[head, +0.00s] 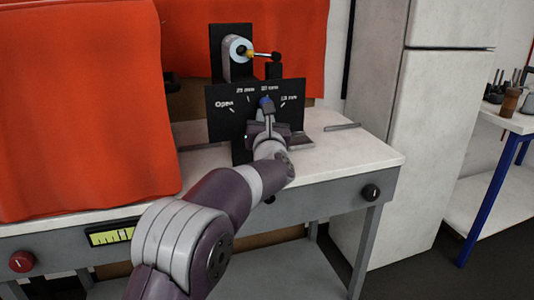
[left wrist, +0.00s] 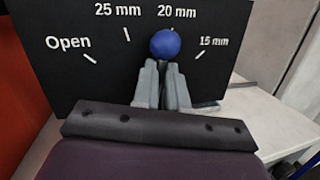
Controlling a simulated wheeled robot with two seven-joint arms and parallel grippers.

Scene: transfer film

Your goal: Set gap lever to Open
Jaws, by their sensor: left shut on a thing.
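A black panel (head: 225,122) stands upright on the workbench with white marks reading Open, 25 mm, 20 mm and 15 mm. The gap lever has a round blue knob (head: 265,101), also in the left wrist view (left wrist: 165,44). The knob sits by the 20 mm mark, right of Open and 25 mm. My left gripper (head: 267,112) is in front of the panel, shut on the lever. In the left wrist view its fingers (left wrist: 161,72) close just below the knob and hide the lever's shaft. My right gripper is not in view.
A roller with a black-knobbed handle (head: 262,55) stands above and behind the panel. Orange sheets (head: 75,110) hang at the left and behind. A thin grey bar (head: 342,126) lies on the white benchtop (head: 365,152) to the right. A pale cabinet (head: 418,130) stands beyond.

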